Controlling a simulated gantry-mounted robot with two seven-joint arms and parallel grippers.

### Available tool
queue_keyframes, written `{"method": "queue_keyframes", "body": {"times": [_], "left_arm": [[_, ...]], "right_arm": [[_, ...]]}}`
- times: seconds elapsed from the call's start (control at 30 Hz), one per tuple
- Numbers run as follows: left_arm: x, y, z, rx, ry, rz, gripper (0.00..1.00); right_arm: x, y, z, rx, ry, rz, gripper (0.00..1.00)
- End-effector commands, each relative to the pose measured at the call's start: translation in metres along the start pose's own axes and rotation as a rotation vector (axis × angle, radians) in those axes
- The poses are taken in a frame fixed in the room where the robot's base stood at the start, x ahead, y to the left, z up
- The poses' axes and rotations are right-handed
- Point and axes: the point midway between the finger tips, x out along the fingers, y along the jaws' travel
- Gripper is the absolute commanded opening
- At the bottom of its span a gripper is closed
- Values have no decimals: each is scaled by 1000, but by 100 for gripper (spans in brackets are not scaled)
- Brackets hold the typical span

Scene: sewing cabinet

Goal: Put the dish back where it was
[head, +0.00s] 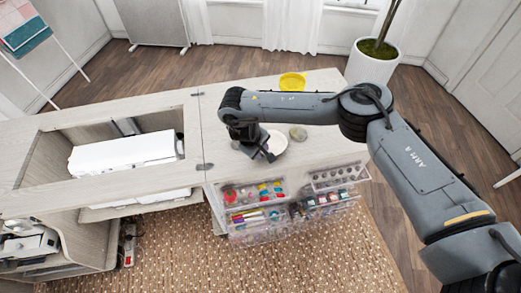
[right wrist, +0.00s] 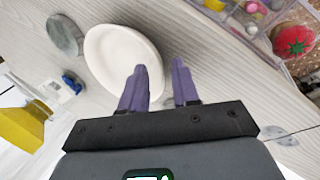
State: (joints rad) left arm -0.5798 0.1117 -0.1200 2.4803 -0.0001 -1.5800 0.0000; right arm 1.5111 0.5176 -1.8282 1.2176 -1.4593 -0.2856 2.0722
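The white oval dish (head: 279,144) lies on the pale wooden cabinet top (head: 225,160), partly hidden by my right gripper in the head view. In the right wrist view the dish (right wrist: 112,52) shows almost whole and looks empty. My right gripper (head: 268,157) is at the dish's edge. Its two purple fingers (right wrist: 162,78) are apart. The left finger overlaps the dish's rim in the picture, and the right finger is outside it. I cannot tell whether either finger touches the dish. My left gripper is out of view.
A round grey disc (head: 298,133) lies beside the dish. A yellow container (head: 292,82) stands at the back edge. Clear organizers (head: 262,222) with sewing supplies are at the front. A red tomato-shaped pincushion (right wrist: 295,41) shows there. A white machine (head: 125,152) sits in the left opening.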

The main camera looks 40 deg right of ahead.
Motion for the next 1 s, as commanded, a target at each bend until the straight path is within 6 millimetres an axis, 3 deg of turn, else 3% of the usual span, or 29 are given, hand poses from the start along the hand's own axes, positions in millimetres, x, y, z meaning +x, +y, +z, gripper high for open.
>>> {"method": "queue_keyframes", "body": {"times": [0.6,0.87,1.0], "left_arm": [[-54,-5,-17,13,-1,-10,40],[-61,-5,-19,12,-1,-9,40],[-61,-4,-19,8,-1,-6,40]], "right_arm": [[-99,2,-1,-2,2,1,30],[-119,0,0,-2,1,0,30],[-115,-19,1,-49,12,-24,30]]}}
